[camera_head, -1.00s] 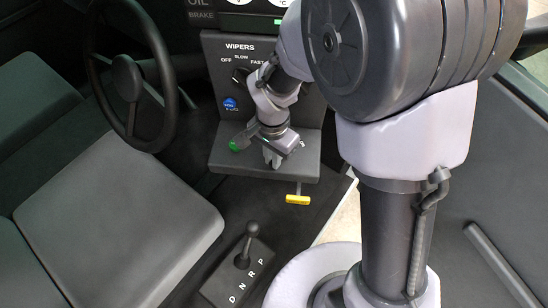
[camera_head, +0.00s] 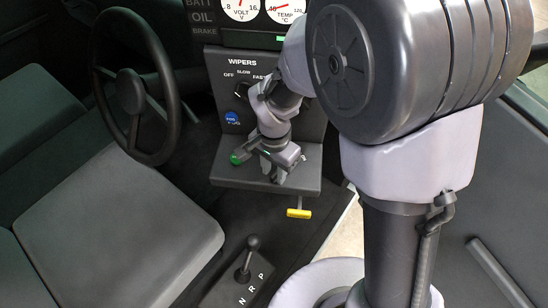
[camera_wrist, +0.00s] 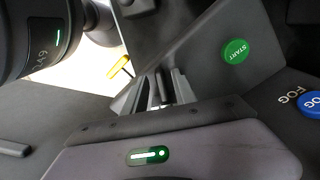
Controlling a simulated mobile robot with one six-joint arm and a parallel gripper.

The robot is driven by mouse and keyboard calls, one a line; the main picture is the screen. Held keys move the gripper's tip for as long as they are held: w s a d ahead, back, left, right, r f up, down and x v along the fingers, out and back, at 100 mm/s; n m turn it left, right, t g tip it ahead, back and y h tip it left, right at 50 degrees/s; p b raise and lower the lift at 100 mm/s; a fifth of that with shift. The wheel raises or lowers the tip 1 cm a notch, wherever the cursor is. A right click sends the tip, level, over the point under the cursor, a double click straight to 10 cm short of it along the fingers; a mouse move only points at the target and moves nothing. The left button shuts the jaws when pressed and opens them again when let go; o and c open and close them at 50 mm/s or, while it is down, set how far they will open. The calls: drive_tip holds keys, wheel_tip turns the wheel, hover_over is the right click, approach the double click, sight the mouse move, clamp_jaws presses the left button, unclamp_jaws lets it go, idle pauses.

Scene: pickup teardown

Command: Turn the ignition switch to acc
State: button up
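My gripper (camera_head: 275,178) is low over the small dark shelf below the wiper panel. In the wrist view its fingers (camera_wrist: 160,88) point at the shelf, with narrow dark parts between them. I cannot tell whether these are finger pads or the ignition switch's knob. No ignition switch or acc mark can be made out; the gripper covers that part of the shelf. A green START button (camera_wrist: 236,51) is on the same surface beside the fingers, and its green also shows in the head view (camera_head: 237,159).
A yellow handle (camera_head: 299,213) sticks out under the shelf's front edge. The wiper panel (camera_head: 236,72) and a blue FOG button (camera_head: 231,117) are behind the gripper. The steering wheel (camera_head: 136,90) and seat (camera_head: 120,225) are at left; the gear lever (camera_head: 248,256) stands below.

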wheel_tip(320, 180, up, 17)
drive_tip(key=p, duration=0.4)
drive_tip(key=shift+d+f, duration=0.1)
drive_tip(key=shift+f, duration=0.05)
drive_tip(key=s+d+f+n+t+y+b, duration=0.2)
drive_tip(key=s+d+f+t+b, duration=0.3)
drive_tip(key=s+b, duration=0.7)
drive_tip(key=d+f+n+b, duration=0.1)
drive_tip(key=d+f+b, duration=0.1)
drive_tip(key=d+b, duration=0.1)
drive_tip(key=shift+s+d+f+t+b, duration=0.15)
drive_tip(key=shift+s+d+t+b, duration=0.25)
drive_tip(key=shift+d, duration=0.4)
drive_tip(key=shift+o, duration=0.2)
